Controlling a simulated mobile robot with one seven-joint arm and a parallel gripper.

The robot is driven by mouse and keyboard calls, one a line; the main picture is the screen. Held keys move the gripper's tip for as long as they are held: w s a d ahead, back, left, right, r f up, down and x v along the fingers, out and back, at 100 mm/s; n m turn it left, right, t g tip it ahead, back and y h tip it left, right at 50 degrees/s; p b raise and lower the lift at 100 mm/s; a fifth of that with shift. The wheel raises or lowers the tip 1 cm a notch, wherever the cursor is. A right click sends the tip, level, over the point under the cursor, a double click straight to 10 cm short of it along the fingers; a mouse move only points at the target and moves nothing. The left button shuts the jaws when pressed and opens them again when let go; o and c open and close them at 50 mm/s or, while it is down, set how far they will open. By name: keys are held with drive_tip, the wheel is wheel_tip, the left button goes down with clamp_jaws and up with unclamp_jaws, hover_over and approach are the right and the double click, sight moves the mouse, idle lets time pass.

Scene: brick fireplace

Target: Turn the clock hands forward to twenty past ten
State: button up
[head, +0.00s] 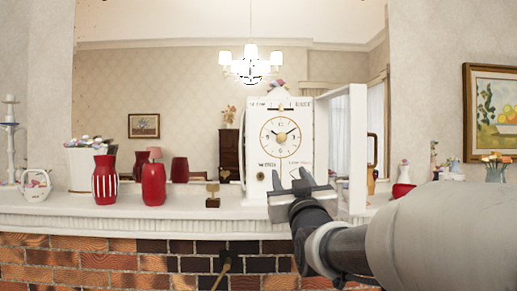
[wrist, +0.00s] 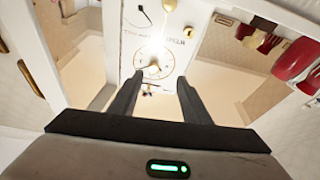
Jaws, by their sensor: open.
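The white clock (head: 259,152) stands upright on the mantel, its front door (head: 357,150) swung open to the right. Its round dial (head: 281,137) has dark hands around a gold centre, one pointing to the upper left and one to the upper right. They are too small to read exactly. My gripper (head: 290,181) is open and empty in front of the clock's lower right, below the dial, and hides part of its base. In the wrist view the dial (wrist: 154,66) shows beyond and between my open fingers (wrist: 160,80), with a bright glare over it.
Two red vases (head: 153,184) and a small gold object (head: 212,194) stand left of the clock on the white mantel (head: 150,217). The open door stands close to my arm on the right. A large mirror (head: 180,75) is behind. Flowers in a vase (head: 495,170) stand far right.

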drive_tip(key=d+r+t, duration=0.1)
drive_tip(key=r, duration=0.1)
drive_tip(key=p, duration=0.3)
approach(281, 139)
drive_tip(key=x, duration=0.9)
drive_tip(key=shift+d, duration=0.15)
drive_tip(key=shift+s, duration=0.1)
drive_tip(key=c, duration=1)
drive_tip(key=shift+c, duration=0.2)
drive_tip(key=shift+m+h+b, duration=0.35)
drive_tip(key=shift+m+h, duration=0.05)
